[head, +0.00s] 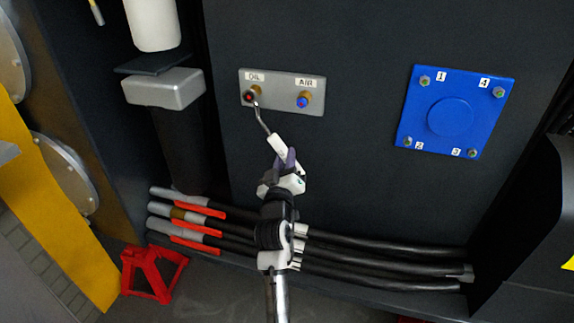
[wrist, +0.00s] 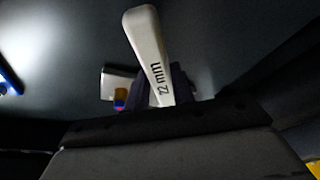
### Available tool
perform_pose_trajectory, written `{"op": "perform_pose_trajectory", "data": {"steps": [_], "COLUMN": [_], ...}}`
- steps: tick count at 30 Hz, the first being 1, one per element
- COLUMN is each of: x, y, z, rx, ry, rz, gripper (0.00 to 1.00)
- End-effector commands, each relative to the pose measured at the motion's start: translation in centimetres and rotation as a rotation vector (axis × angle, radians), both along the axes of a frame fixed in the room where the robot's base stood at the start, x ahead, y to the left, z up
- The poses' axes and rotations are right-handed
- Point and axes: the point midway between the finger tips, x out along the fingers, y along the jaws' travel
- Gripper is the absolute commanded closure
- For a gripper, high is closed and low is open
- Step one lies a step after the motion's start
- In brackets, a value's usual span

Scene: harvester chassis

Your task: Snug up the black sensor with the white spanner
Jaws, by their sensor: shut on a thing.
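My gripper (head: 285,163) is shut on the white handle of the spanner (head: 277,143). In the wrist view the spanner (wrist: 150,50) shows its "22 mm" marking and rises out of the fingers. Its thin grey shaft reaches up and left to the sensor plate. The black sensor (head: 248,97), with a red centre, sits in a brass fitting under the OIL label on the grey plate (head: 278,90). The spanner's head is at or just beside this sensor; whether it is seated around it is too small to tell.
A blue cover (head: 450,117) with numbered bolts is at right. Black hoses (head: 370,250) run low behind my arm. A red stand (head: 150,272) is at lower left.

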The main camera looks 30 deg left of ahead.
Motion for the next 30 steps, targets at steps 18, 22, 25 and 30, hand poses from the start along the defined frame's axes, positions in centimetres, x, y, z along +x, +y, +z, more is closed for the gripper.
{"op": "perform_pose_trajectory", "data": {"steps": [18,22,25,30], "x": [-0.4,-0.4,-0.4,-0.4], "y": [1.3,1.4,1.4,1.4], "z": [-1.0,-1.0,-0.9,-0.9], "rx": [0.090,0.099,0.102,0.102], "ry": [0.018,0.021,0.021,0.021], "rz": [0.002,0.000,0.000,0.000], "gripper": [1.00,1.00,1.00,1.00]}}
